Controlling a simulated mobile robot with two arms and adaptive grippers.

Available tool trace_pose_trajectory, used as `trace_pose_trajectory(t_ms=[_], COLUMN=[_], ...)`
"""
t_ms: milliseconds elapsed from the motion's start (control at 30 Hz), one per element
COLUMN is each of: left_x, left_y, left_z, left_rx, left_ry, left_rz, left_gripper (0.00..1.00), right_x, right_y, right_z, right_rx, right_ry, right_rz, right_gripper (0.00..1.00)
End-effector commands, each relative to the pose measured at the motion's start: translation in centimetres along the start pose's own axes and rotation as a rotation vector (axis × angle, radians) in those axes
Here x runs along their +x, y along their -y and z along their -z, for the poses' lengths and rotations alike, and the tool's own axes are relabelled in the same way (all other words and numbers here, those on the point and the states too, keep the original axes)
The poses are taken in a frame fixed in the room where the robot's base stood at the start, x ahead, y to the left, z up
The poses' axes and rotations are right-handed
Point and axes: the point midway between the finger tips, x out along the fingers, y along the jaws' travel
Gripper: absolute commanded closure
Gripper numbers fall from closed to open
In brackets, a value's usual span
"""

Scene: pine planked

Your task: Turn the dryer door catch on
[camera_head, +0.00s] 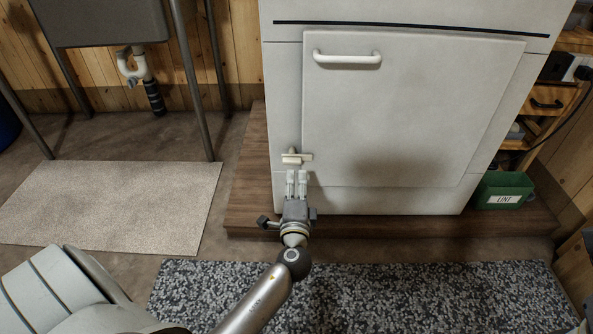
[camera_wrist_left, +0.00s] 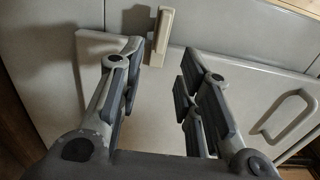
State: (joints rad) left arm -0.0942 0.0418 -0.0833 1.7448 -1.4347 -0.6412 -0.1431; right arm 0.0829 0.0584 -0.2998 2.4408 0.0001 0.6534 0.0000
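The dryer (camera_head: 284,120) is a white cabinet with a door (camera_head: 410,110) that appears shut. A small cream catch (camera_head: 292,158) sits at the door's lower left edge, its bar lying roughly level in the head view. My left gripper (camera_head: 297,174) is just in front of and below the catch in that view, pointing at it. In the left wrist view, the catch bar (camera_wrist_left: 161,34) stands at the fingertips, its near end in the gap between them. The left gripper (camera_wrist_left: 164,52) is open there, with a clear gap between its fingers. My right gripper is not in view.
A white door handle (camera_head: 347,59) is at the door's top left. The dryer stands on a wooden plinth (camera_head: 250,190). A green lint box (camera_head: 502,190) is at right. A speckled rug (camera_head: 420,295) and a pale mat (camera_head: 110,205) cover the floor. Sink legs (camera_head: 192,80) stand left.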

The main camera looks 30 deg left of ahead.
Motion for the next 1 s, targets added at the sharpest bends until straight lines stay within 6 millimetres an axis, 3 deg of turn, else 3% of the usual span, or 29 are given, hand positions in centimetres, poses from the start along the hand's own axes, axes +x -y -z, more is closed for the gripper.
trace_pose_trajectory(t_ms=[100, 300, 867, 1000], left_x=[-2.2, -4.0, -4.2, -4.5], left_y=[-0.1, 0.0, 0.1, 0.8], left_z=[-0.1, 0.0, 0.0, 1.5], left_rx=[0.000, 0.000, 0.000, -0.057], left_ry=[0.001, 0.000, 0.000, -0.067], left_rz=[-0.002, 0.000, 0.001, -0.011], left_gripper=[0.68, 0.68, 0.68, 0.68], right_x=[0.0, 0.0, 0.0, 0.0], right_y=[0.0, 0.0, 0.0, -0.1], right_z=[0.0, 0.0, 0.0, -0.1], right_rx=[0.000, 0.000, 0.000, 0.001], right_ry=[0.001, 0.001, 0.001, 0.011], right_rz=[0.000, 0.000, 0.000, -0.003], right_gripper=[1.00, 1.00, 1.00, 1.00])
